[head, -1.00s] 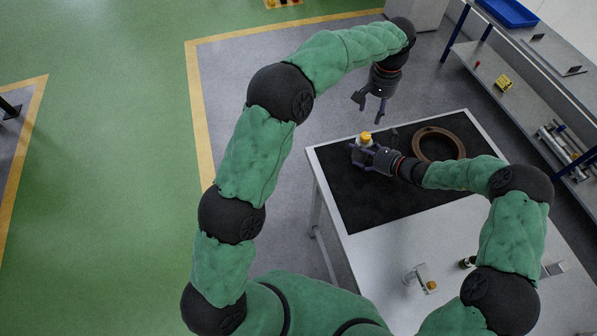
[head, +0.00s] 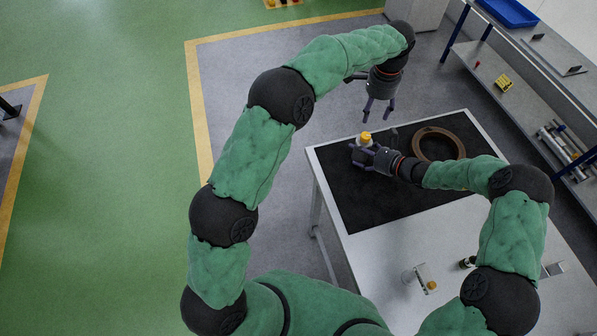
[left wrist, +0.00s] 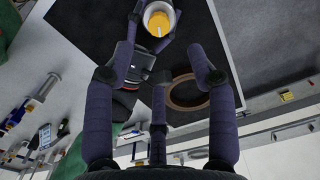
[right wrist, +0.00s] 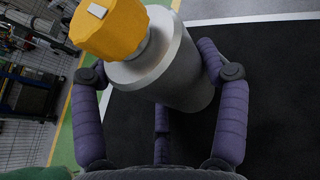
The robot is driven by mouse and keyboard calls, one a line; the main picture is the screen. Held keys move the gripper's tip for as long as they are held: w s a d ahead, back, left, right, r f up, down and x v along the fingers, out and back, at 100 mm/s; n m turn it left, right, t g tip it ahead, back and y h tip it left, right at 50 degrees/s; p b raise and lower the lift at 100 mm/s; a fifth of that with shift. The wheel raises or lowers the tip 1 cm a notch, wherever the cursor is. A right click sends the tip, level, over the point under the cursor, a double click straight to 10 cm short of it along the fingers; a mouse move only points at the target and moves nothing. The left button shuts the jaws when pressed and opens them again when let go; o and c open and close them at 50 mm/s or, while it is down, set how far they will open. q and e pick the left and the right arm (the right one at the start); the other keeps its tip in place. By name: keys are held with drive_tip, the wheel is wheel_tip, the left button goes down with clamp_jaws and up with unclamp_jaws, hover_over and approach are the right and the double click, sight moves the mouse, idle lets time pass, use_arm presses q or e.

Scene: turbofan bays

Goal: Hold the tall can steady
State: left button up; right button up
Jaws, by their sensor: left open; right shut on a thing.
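The tall can (right wrist: 185,80) is a grey metal cylinder with a yellow cap (right wrist: 108,30), seen large in the right wrist view. In the head view its yellow top (head: 366,136) shows at the left part of the black mat (head: 375,205). My right gripper (head: 362,156) is shut around the can's body. My left gripper (head: 377,118) is open and empty, above the can and pointing down. In the left wrist view the can's top (left wrist: 158,18) shows near the upper edge, beyond the open fingers. The can's base is hidden.
A brown ring (head: 438,144) lies on the mat right of the can. A small clear item with an orange-yellow part (head: 424,278) and a dark bottle (head: 467,263) stand on the table's bare front part. A shelf with a blue tray (head: 510,12) is at right.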

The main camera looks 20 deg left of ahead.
use_arm(q)
drive_tip(key=a+f+m+t, duration=0.1)
drive_tip(key=a+f+m, duration=0.1)
drive_tip(key=a+f, duration=0.7)
drive_tip(key=a+f+m+t, duration=0.2)
drive_tip(key=a+f, duration=0.2)
drive_tip(key=a, duration=0.9)
drive_tip(key=s+d+f+n+h, duration=0.1)
drive_tip(key=s+f+n, duration=0.1)
drive_tip(key=s+f, duration=0.4)
drive_tip(key=s+d+f+n+h, duration=0.1)
drive_tip(key=s+d+f+n, duration=0.1)
drive_tip(key=s+f, duration=0.4)
drive_tip(key=shift+s+d+n+g+h, duration=0.3)
drive_tip(key=shift+n, duration=0.2)
